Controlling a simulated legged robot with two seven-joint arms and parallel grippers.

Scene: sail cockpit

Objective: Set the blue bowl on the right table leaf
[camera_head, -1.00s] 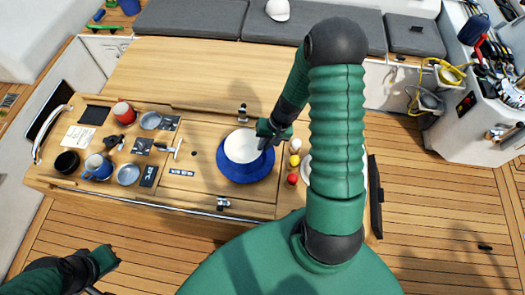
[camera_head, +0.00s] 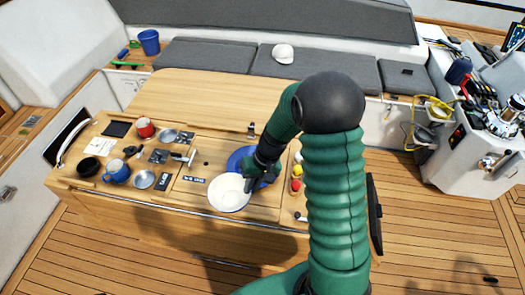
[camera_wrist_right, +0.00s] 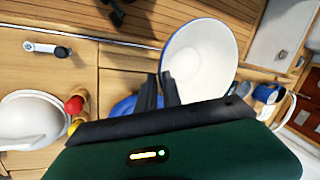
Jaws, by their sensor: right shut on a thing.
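The bowl (camera_head: 229,192), white inside with a blue rim, is in my right gripper (camera_head: 251,182) near the front edge of the table. In the right wrist view the bowl (camera_wrist_right: 205,55) is tilted, its inside facing the camera, with the dark fingers (camera_wrist_right: 158,92) at its rim. A blue round plate or dish (camera_head: 240,156) lies on the table just behind it, partly hidden by my arm. The wooden table top (camera_head: 190,95) stretches behind; I cannot tell which part is the right leaf. My left gripper is out of view.
A blue mug (camera_head: 117,172), a black bowl (camera_head: 89,167), a red mug (camera_head: 145,128) and metal dishes stand at the table's left. Red and yellow items (camera_head: 297,178) lie right of the plate, beside my arm. The back table top is bare.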

